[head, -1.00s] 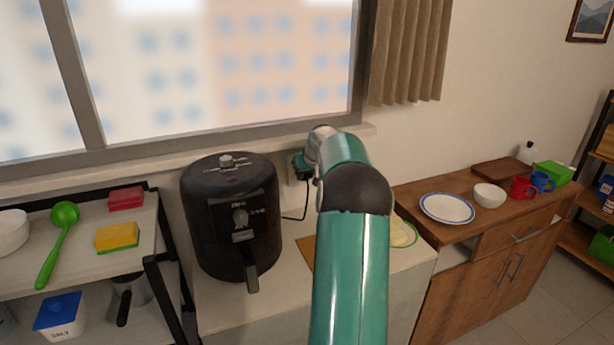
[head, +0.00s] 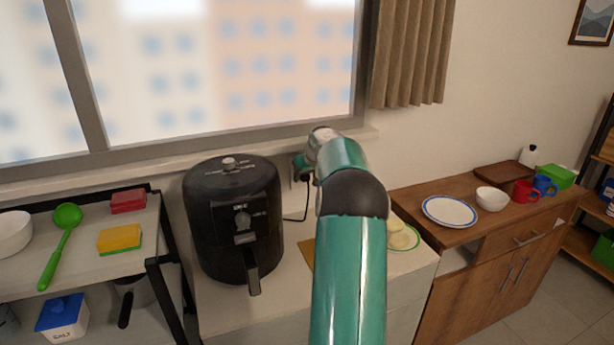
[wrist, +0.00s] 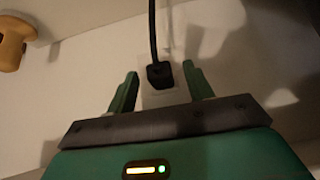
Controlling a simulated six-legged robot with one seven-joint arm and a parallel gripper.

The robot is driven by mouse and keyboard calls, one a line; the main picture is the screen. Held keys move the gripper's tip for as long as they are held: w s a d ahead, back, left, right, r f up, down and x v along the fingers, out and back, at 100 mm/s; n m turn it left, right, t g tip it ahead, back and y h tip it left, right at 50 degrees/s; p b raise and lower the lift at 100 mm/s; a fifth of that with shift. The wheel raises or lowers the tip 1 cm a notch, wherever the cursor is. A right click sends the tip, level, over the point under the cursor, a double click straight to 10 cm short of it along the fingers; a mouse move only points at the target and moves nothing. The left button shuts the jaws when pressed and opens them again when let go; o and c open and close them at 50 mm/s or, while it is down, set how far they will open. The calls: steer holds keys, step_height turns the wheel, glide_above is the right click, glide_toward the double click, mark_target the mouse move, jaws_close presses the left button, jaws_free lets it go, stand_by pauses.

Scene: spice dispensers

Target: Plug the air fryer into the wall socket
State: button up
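The black air fryer (head: 235,215) stands upright on the white counter, left of my arm. Its black cord (head: 305,205) runs up from the counter to the wall by my gripper (head: 301,166). In the wrist view the black plug (wrist: 160,75) sits at the pale wall socket plate (wrist: 160,97), its cord leading to the top of the picture. My gripper (wrist: 160,70) is open, with one green finger on each side of the plug and gaps between. The plug's prongs are not visible; it appears seated against the socket. In the head view my arm hides part of this area.
A shelf rack (head: 152,215) with a sponge (head: 119,238) and green ladle (head: 62,245) stands at left. A wooden cabinet (head: 480,230) at right holds a plate (head: 449,211), bowl (head: 491,198) and mugs. The window sill (head: 250,147) is just above my gripper.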

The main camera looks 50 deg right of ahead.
steer(key=v, duration=1.3)
steer(key=shift+s+a+r, duration=0.2)
steer(key=shift+s+r, duration=0.05)
steer(key=shift+s, duration=0.1)
